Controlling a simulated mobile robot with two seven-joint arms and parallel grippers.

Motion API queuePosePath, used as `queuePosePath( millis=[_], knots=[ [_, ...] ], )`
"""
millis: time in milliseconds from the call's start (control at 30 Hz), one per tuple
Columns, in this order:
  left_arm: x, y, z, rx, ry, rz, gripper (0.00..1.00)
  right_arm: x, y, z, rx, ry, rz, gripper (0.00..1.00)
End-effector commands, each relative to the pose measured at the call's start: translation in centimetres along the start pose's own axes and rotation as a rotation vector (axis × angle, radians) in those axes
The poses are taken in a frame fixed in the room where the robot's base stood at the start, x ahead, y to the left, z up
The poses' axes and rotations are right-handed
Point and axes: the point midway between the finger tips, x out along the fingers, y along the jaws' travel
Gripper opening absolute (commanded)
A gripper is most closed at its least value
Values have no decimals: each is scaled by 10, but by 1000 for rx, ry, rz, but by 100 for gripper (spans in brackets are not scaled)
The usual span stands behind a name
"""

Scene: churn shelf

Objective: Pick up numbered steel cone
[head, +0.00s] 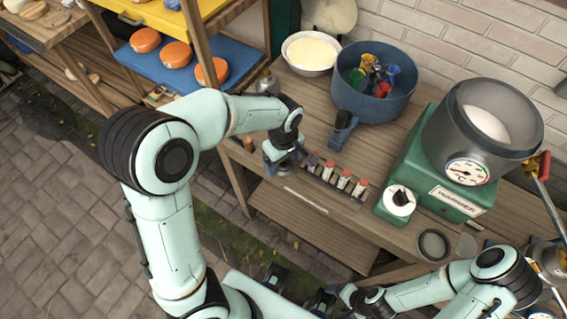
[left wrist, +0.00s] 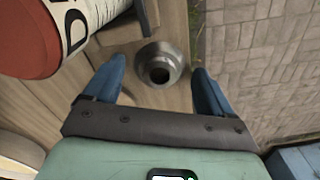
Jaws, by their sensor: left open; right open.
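A small round steel piece (left wrist: 161,66) with a dark round hole in its top stands on the wooden bench top near the edge in the left wrist view. It looks like the steel cone; I can read no number on it. My left gripper (left wrist: 160,78) is open, its two blue fingers on either side of the piece with gaps. In the head view my left gripper (head: 281,157) hangs over the bench's front edge and hides the piece. My right gripper (head: 325,299) is low at the bottom of the head view, open and away from the bench top.
A rack of red-capped vials (head: 338,184) stands just right of my left gripper. Behind are a blue tub (head: 375,100) and a white bowl (head: 311,53). A green machine with a steel pot (head: 450,120) stands right. A shelf post is close left.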

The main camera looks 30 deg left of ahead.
Motion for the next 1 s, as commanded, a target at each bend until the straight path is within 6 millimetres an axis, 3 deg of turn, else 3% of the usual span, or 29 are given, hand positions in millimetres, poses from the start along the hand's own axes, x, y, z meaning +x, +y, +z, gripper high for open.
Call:
queuePosePath(
  millis=[167,367,767,833,900,1000],
  knots=[
    [0,0,0,0,0,0,84,0,0,0,0,0,0,81],
    [0,0,0,0,0,0,24,0,0,0,0,0,0,81],
    [-1,0,0,0,0,-2,23,0,0,0,0,0,0,81],
    [-4,0,0,0,0,-2,17,-1,0,0,0,1,0,81],
    [-9,0,0,0,0,-1,0,-2,-1,0,0,1,0,81],
    [-22,0,0,0,0,2,0,-4,-2,-1,-1,2,-1,81]
  ],
)
